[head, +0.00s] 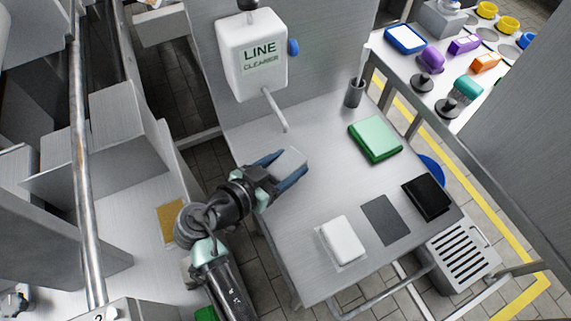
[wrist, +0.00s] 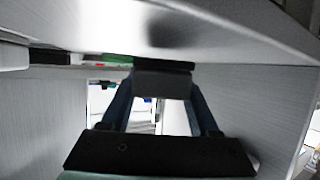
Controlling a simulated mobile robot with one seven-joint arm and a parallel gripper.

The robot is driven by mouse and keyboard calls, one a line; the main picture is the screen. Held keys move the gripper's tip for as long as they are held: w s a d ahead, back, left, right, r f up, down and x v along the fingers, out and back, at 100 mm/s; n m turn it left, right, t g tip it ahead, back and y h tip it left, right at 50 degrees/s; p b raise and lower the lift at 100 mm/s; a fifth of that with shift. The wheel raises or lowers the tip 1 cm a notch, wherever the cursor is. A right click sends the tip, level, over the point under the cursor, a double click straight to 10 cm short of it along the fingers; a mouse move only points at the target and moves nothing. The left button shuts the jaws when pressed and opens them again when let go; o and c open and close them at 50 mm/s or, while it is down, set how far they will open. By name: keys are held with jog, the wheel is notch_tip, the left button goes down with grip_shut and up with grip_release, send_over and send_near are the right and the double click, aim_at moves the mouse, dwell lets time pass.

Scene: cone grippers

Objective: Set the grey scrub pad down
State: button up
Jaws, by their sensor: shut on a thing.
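My gripper (head: 281,170) has blue fingers and is shut on the grey scrub pad (head: 291,159), a light grey block. In the head view the pad shows over the left part of the metal table (head: 325,180); I cannot tell how high it is. In the wrist view the pad (wrist: 163,84) sits between the two fingertips, close to a pale surface. On the table are a green pad (head: 375,138), a white pad (head: 342,238) on a pale patch, a bare flat dark grey patch (head: 385,219) and a black pad (head: 427,198).
A white dispenser marked LINE CLEANER (head: 251,55) hangs behind the table, its spout reaching down. A dark cup (head: 354,93) holding a thin tool stands at the back edge. A side table (head: 400,71) at top right carries brushes and coloured items. The table's middle is clear.

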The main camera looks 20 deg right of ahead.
aim_at(271, 177)
jog(key=shift+w+f, duration=0.2)
jog(key=shift+f, duration=0.45)
jog(key=shift+f, duration=0.15)
jog(key=o, duration=1.3)
jog(key=shift+a+r, duration=0.15)
jog(key=shift+r, duration=0.1)
jog(key=v, duration=0.7)
jog(key=shift+s+a, duration=0.1)
jog(key=shift+s, duration=0.05)
